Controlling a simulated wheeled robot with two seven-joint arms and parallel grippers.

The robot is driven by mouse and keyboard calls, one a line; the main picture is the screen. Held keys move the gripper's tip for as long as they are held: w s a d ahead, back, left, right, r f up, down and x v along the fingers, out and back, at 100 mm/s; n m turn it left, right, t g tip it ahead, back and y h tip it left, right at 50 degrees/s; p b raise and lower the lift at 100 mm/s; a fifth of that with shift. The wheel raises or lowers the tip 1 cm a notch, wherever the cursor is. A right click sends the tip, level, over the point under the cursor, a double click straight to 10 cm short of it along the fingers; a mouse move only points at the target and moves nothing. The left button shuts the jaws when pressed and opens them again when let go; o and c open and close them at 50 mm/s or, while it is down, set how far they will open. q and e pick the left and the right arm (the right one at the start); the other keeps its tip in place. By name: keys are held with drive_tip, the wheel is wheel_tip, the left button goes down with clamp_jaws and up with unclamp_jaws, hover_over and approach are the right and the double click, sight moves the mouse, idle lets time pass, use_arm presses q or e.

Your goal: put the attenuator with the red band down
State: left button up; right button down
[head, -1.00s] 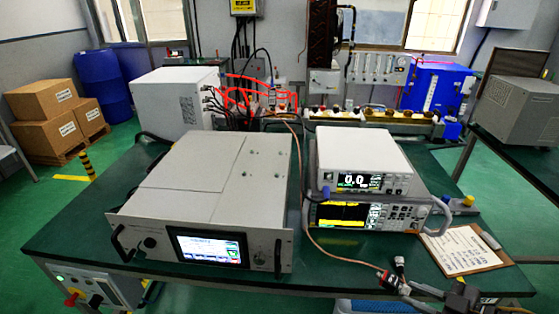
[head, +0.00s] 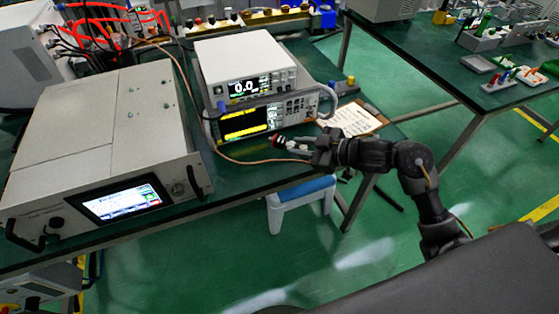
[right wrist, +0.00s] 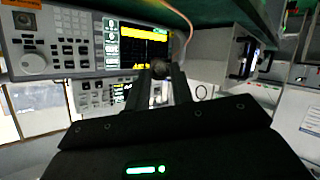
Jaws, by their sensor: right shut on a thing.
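My right gripper (head: 302,148) is at the bench's front edge, in front of the spectrum display instrument (head: 250,120) and left of the clipboard. It is shut on a small part with a red band, the attenuator (head: 279,142), which sticks out to the left of the fingers. A copper-coloured cable (head: 240,160) curves along the bench and ends close to the gripper; I cannot tell whether it is joined to the attenuator. In the right wrist view the fingers (right wrist: 161,78) are together on a dark round end. The red band is not clear there. My left gripper is out of view.
A white meter reading 0.0 (head: 245,70) stands on the display instrument. A large grey unit (head: 95,140) fills the bench's left. The clipboard (head: 350,119) lies at the right end. A blue-topped stool (head: 300,192) stands below the front edge. Green bench top (head: 225,180) is bare in front.

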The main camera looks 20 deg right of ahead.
drive_tip(key=b, duration=0.1)
hover_over(282, 170)
drive_tip(key=s+d, duration=0.1)
wheel_tip(282, 170, down, 4)
drive_tip(key=shift+f, duration=0.2)
drive_tip(key=shift+w+a+f, duration=0.2)
drive_tip(key=shift+f, duration=0.15)
drive_tip(key=shift+a+f, duration=0.1)
drive_tip(key=shift+f, duration=0.15)
drive_tip(key=shift+w+a+f+b, duration=0.1)
drive_tip(key=shift+f+b, duration=0.05)
drive_tip(key=shift+f, duration=0.75)
drive_tip(key=shift+w+a+f+b, duration=0.1)
drive_tip(key=shift+f+b, duration=0.05)
drive_tip(key=shift+f, duration=0.7)
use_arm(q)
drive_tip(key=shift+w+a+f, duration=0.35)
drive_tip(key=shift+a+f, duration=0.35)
